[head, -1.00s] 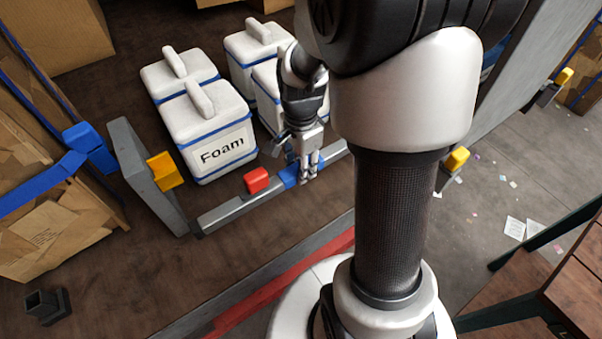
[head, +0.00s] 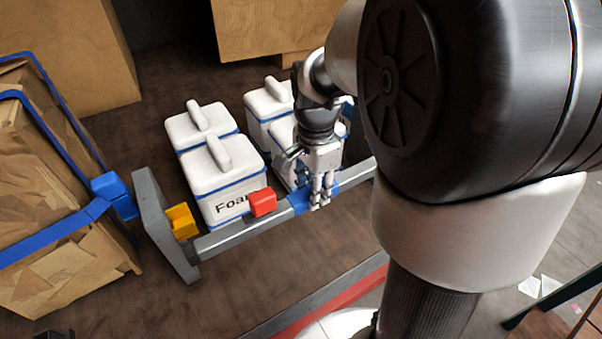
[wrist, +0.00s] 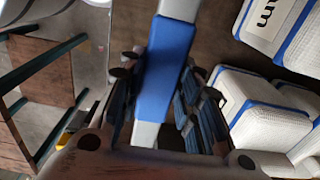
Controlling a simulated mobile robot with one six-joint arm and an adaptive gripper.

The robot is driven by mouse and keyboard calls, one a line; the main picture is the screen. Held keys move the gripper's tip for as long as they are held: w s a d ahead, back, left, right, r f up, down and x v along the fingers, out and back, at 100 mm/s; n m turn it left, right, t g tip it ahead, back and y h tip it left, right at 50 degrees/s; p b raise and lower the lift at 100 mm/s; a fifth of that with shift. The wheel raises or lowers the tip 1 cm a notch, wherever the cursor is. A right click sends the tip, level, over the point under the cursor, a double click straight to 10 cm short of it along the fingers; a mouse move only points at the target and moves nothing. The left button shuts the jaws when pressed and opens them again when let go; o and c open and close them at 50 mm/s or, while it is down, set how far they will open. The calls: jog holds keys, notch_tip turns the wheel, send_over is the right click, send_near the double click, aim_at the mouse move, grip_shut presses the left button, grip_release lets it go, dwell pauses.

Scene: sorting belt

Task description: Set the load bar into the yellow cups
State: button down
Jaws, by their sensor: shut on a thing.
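The load bar (head: 236,233) is a long grey bar with a blue middle section and a red block (head: 263,202) on top. My gripper (head: 320,201) is shut on the blue section and holds the bar raised across the front of the foam boxes. The wrist view shows the blue section (wrist: 165,70) between the fingers. One yellow cup (head: 182,221) is on the grey left post; the bar's left end is close to it, slightly lower in the picture. I cannot tell whether they touch. My arm hides the bar's right end in the head view. A yellow piece (wrist: 72,128) shows partly in the wrist view.
White foam boxes (head: 235,187) with handles stand just behind the bar. A grey post (head: 158,225) and a blue-strapped carton stack (head: 60,260) are at left. A grey and red edge (head: 330,300) runs along the floor in front.

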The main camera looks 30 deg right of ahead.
jog(key=shift+w+r, duration=0.1)
jog(key=shift+r, duration=0.1)
notch_tip(320, 180, up, 6)
jog(key=p, duration=0.5)
jog(key=shift+f, duration=0.1)
jog(key=shift+p, duration=0.3)
